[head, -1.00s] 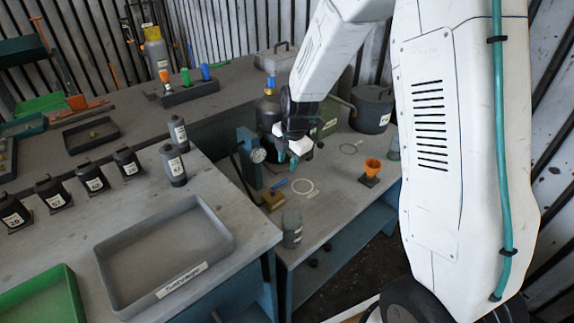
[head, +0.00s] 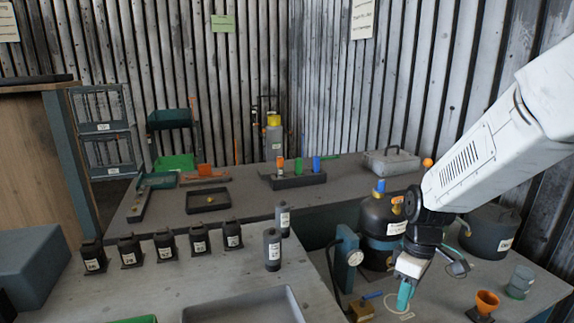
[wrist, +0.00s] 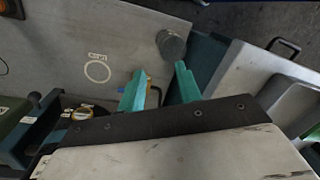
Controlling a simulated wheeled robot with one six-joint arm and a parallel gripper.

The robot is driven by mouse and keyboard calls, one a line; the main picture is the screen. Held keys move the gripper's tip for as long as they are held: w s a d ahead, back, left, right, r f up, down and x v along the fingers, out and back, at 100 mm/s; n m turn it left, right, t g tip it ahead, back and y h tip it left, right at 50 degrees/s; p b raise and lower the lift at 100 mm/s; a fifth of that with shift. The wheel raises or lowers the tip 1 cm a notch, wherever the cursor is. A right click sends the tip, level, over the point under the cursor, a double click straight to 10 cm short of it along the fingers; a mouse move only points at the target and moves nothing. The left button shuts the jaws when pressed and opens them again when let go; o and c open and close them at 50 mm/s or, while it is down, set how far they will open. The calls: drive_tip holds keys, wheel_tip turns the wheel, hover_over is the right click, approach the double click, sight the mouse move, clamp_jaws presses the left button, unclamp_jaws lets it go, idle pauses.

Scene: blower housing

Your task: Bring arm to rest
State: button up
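My arm (head: 490,150) reaches in from the right edge of the head view and bends down at the wrist. My gripper (head: 404,297) hangs over the right-hand bench, near the gauge stand. In the wrist view my gripper (wrist: 159,78) shows two teal fingers set apart, with nothing held between them. Bench surface, a blue-handled brass piece and a dark round jar (wrist: 171,45) lie beyond the fingers. Whether the fingers touch anything cannot be told.
A gauge stand (head: 346,262), a dark tank (head: 382,228), a lidded pot (head: 488,234) and an orange funnel (head: 486,302) stand around my gripper. Several labelled black holders and a grey tray (head: 245,308) are on the left bench. A pale ring (wrist: 97,71) lies on bare bench.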

drive_tip(key=s+r+m+t, duration=0.1)
drive_tip(key=s+r+m, duration=0.3)
drive_tip(key=s+r, duration=0.4)
drive_tip(key=s+r+m+t, duration=0.1)
drive_tip(key=s+r+m, duration=0.4)
drive_tip(key=s, duration=0.8)
drive_tip(key=shift+d+r+t+h, duration=0.15)
drive_tip(key=shift+r+t+h, duration=0.2)
drive_tip(key=shift+r, duration=1.1)
drive_tip(key=shift+s, duration=0.1)
